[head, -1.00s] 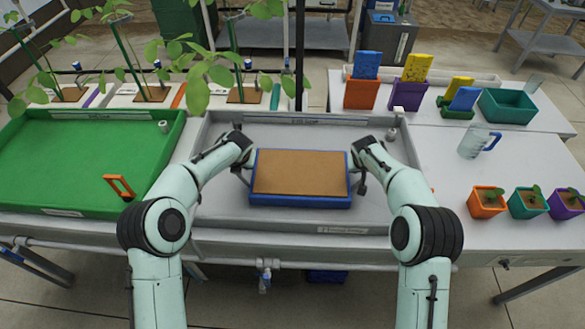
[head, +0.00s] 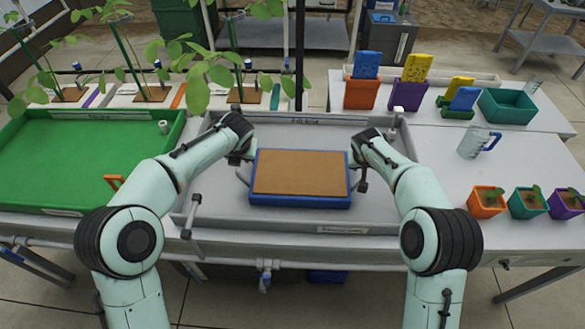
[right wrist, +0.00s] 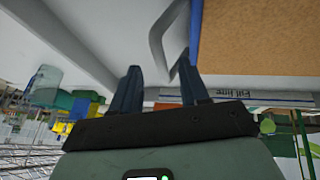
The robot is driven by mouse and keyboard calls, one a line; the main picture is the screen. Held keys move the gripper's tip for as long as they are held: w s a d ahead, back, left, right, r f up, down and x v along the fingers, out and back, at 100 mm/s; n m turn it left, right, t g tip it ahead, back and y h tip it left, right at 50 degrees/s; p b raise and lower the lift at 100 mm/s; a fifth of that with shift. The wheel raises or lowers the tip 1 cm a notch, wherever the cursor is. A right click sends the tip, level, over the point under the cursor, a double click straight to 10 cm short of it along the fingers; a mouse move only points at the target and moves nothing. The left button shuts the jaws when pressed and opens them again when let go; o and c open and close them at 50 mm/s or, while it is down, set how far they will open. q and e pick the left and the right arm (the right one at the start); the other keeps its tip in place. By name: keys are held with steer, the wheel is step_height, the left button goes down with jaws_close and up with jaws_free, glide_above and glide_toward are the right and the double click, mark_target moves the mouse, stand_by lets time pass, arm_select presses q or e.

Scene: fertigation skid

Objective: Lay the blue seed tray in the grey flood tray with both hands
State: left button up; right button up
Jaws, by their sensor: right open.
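The blue seed tray (head: 300,202), filled with flat brown material, lies inside the grey flood tray (head: 290,221), looking level. It has a grey handle on its left end (head: 243,176). Its right-end grey handle (right wrist: 158,42) shows in the right wrist view. My left gripper (head: 240,158) is beside the tray's upper left corner, apart from most of the handle; its fingers are too small and dark to read. My right gripper (head: 362,183) is open beside the right end. In the right wrist view its spread fingers (right wrist: 163,88) are close to the handle, which they do not grip.
A green tray (head: 80,160) with an orange-handled item stands left. Orange, teal and purple plant pots (head: 487,203), a clear jug (head: 477,142) and a teal bin (head: 506,106) stand right. Tall seedlings (head: 205,75) rise behind. A grey rod-like fitting (head: 190,217) is at the front left.

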steer(key=v, duration=0.7)
arm_select(q)
steer(key=shift+r, duration=0.1)
arm_select(e)
steer(key=shift+w, duration=0.1)
arm_select(q)
step_height(320, 180, up, 7)
steer(key=p, duration=0.5)
arm_select(e)
steer(key=w+r, duration=0.3)
steer(key=r, duration=0.5)
steer(key=shift+r+t, duration=0.3)
steer(key=shift+r, duration=0.05)
steer(key=shift+w, duration=0.1)
arm_select(q)
steer(key=shift+w+r, duration=0.35)
steer(key=shift+r, duration=0.25)
arm_select(e)
step_height(320, 180, up, 7)
